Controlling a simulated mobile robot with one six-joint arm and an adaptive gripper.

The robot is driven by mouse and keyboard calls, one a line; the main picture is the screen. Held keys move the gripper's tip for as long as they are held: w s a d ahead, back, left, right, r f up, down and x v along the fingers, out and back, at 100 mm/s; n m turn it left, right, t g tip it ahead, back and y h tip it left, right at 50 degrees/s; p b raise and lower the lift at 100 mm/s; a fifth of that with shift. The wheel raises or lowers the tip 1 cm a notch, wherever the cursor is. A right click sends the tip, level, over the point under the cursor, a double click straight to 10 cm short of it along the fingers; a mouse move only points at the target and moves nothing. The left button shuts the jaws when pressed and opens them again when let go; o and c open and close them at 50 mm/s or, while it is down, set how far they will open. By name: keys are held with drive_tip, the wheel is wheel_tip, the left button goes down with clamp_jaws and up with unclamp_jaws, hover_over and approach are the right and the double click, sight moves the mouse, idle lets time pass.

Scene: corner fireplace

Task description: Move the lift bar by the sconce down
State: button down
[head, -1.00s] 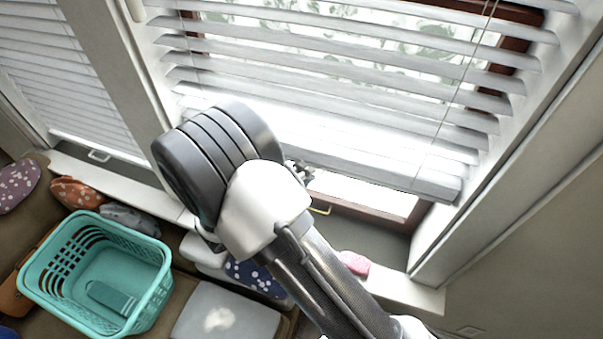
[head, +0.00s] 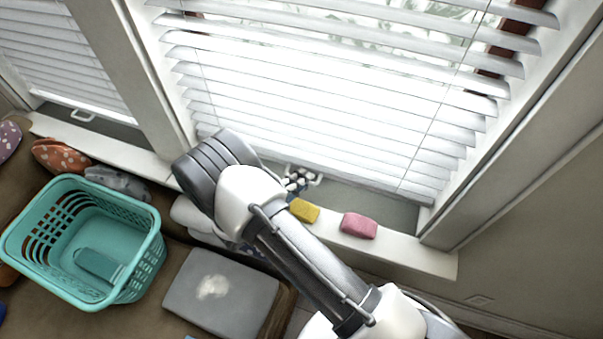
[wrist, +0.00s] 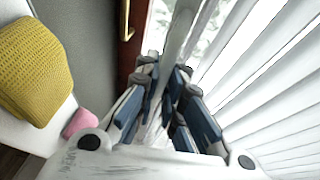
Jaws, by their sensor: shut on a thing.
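The lift bar (wrist: 180,38) of the right blind is a white bar along the blind's bottom edge, seen running away between my fingers in the wrist view. My gripper (wrist: 163,92) has its blue-padded fingers closed around it. In the head view my gripper (head: 301,180) is small and partly behind my arm, at the low edge of the right blind (head: 320,110). That bottom edge hangs close above the sill. I see no sconce.
A left blind (head: 65,50) hangs low with a small white handle (head: 82,115). On the sill (head: 400,248) lie a yellow sponge (head: 304,210) and a pink sponge (head: 359,225). A teal basket (head: 140,265) and a grey cushion (head: 220,300) are in front.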

drive_tip(key=shift+f+b, duration=0.3)
drive_tip(key=shift+f, duration=0.6)
drive_tip(key=c, duration=1.7)
unclamp_jaws()
drive_tip(key=shift+a+r, duration=0.1)
drive_tip(key=shift+a, duration=0.05)
drive_tip(key=v, duration=1.2)
